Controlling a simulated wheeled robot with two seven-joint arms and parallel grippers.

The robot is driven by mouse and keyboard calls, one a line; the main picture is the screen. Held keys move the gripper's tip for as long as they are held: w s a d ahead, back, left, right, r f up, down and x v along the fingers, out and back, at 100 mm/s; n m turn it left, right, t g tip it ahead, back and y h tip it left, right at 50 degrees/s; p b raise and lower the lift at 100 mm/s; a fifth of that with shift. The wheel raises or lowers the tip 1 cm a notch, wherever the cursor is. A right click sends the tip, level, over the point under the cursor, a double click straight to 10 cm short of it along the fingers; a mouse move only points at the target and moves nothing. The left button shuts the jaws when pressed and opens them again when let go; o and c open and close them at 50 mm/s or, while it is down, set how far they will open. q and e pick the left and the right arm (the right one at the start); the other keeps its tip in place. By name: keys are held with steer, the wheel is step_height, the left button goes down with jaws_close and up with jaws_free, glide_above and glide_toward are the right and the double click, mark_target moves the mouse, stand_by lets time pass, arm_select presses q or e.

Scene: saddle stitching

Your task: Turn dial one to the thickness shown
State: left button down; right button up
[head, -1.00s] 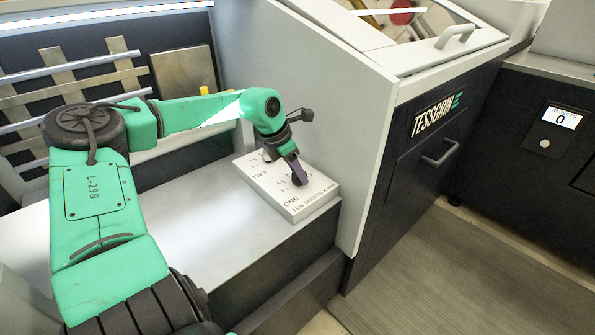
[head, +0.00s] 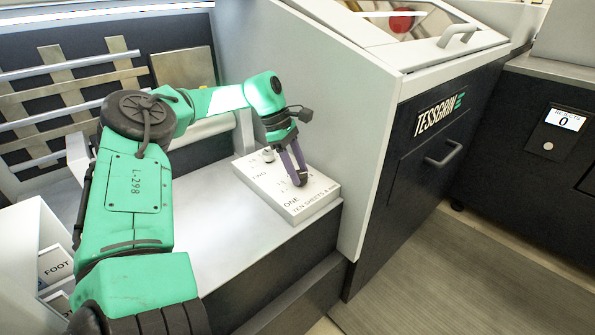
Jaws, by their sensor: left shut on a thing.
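A white dial block (head: 315,199) lies on the pale ledge, with the words ONE, TWO and "TEN SHEETS" printed on it. Dial one (head: 298,183) is a small dark knob near the front label ONE, mostly hidden by my fingers. My left gripper (head: 298,174) points down and is shut on dial one. Dial two (head: 268,155) is a small knob further back, beside the label TWO. The scale marks around dial one are too small to read. My right gripper is out of view.
The grey machine side (head: 365,150) rises close to the right of the block. The pale ledge (head: 235,250) is bare in front. A bin with printed cards, one reading FOOT (head: 55,267), stands at lower left. A counter display (head: 563,120) reads 0.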

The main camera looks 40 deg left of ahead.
arm_select(q)
steer(key=shift+m+g, duration=0.4)
steer(key=shift+m, duration=0.6)
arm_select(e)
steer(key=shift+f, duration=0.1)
arm_select(q)
steer(key=shift+c, duration=1.5)
jaws_free()
steer(key=shift+r, duration=0.15)
steer(key=w+p+v, duration=0.1)
steer(key=p+v, duration=0.4)
steer(key=v, duration=0.9)
steer(key=shift+s+p, duration=0.35)
steer(key=shift+s, duration=0.05)
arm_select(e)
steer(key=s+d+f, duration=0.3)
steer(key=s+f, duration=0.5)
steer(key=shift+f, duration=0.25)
